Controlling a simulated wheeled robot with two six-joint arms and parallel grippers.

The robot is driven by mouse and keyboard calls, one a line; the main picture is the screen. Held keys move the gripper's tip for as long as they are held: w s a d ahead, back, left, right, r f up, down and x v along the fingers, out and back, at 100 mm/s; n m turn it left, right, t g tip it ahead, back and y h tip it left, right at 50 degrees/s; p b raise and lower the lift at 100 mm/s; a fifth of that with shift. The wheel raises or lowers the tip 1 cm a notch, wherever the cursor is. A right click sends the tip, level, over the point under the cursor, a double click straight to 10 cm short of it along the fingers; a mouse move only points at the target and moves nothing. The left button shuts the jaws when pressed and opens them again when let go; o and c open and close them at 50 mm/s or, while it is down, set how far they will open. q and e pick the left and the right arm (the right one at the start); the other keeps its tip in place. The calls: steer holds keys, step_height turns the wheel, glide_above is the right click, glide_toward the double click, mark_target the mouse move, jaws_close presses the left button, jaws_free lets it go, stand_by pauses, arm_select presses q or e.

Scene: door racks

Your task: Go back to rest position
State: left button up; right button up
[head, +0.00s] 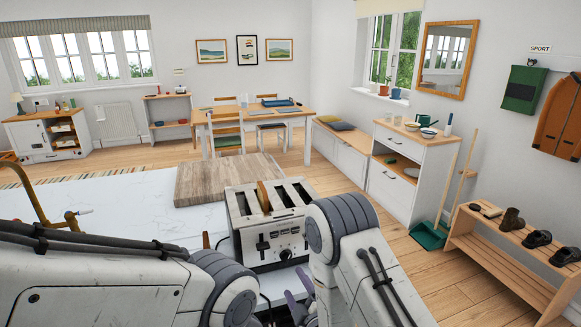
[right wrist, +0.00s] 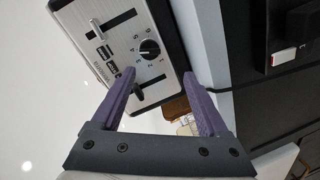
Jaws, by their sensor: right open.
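My right gripper (head: 298,308) shows at the bottom centre of the head view, partly hidden by my arm links. In the right wrist view its two purple fingers (right wrist: 158,80) are spread apart with nothing between them. They point at the control side of a silver toaster (right wrist: 110,32), near its dial and a lever; I cannot tell whether they touch it. In the head view the toaster (head: 272,243) stands on the white counter, with a brown slice of bread (head: 264,196) upright in one slot. My left arm reaches in from the left, but its gripper is not visible.
A wooden board (head: 225,178) lies behind the toaster on the white marble counter (head: 125,205). A brass tap (head: 42,205) is at the left. Beyond are a dining table (head: 255,112), a white cabinet (head: 398,185) and a shoe bench (head: 497,255).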

steer(key=s+a+r+m+g+h, duration=0.2)
steer(key=s+a+r+m+g, duration=0.25)
steer(key=s+r+g, duration=0.4)
steer(key=s+d+r+m+g, duration=0.1)
steer(key=s+d+g, duration=0.1)
steer(key=s, duration=0.5)
steer(key=s+d+r+m+g+h, duration=0.1)
steer(key=s+d, duration=0.3)
steer(key=s, duration=0.4)
steer(key=s+d+r+m+g+h, duration=0.1)
steer(key=s+d+r+m+g, duration=0.1)
steer(key=s+g, duration=0.2)
steer(key=s, duration=0.3)
steer(key=shift+s+d+r+m, duration=0.25)
steer(key=shift+d+r+m, duration=0.1)
steer(key=shift+d, duration=0.05)
steer(key=shift+a, duration=0.1)
